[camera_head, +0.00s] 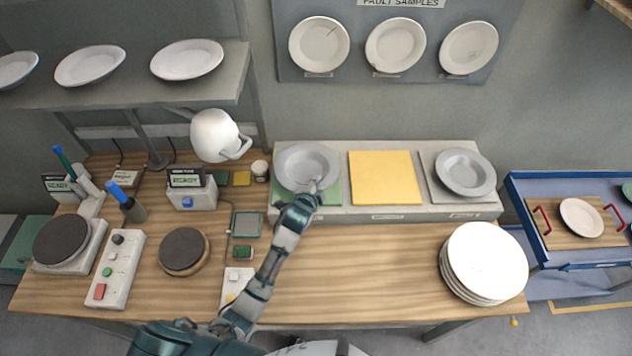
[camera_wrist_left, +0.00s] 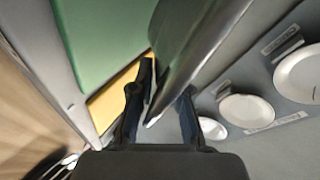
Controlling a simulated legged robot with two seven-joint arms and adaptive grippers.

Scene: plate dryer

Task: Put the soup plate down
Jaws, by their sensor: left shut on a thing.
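The grey soup plate (camera_head: 305,163) is in my left gripper (camera_head: 314,190), which is shut on its near rim. In the head view the plate covers much of the green pad (camera_head: 332,192) at the left of the grey stand. In the left wrist view the plate (camera_wrist_left: 205,45) runs up from between the fingers (camera_wrist_left: 162,112), with the green pad (camera_wrist_left: 105,40) beside it. Whether the plate touches the pad cannot be told. A similar grey plate (camera_head: 465,172) rests on the grey pad at the stand's right. My right gripper is not in view.
A bare yellow pad (camera_head: 385,178) lies mid-stand. A stack of white plates (camera_head: 485,262) stands at the table's right. A white kettle-like lamp (camera_head: 215,135), a meter box (camera_head: 190,190) and dark discs (camera_head: 183,250) are at left. The front middle of the table is clear.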

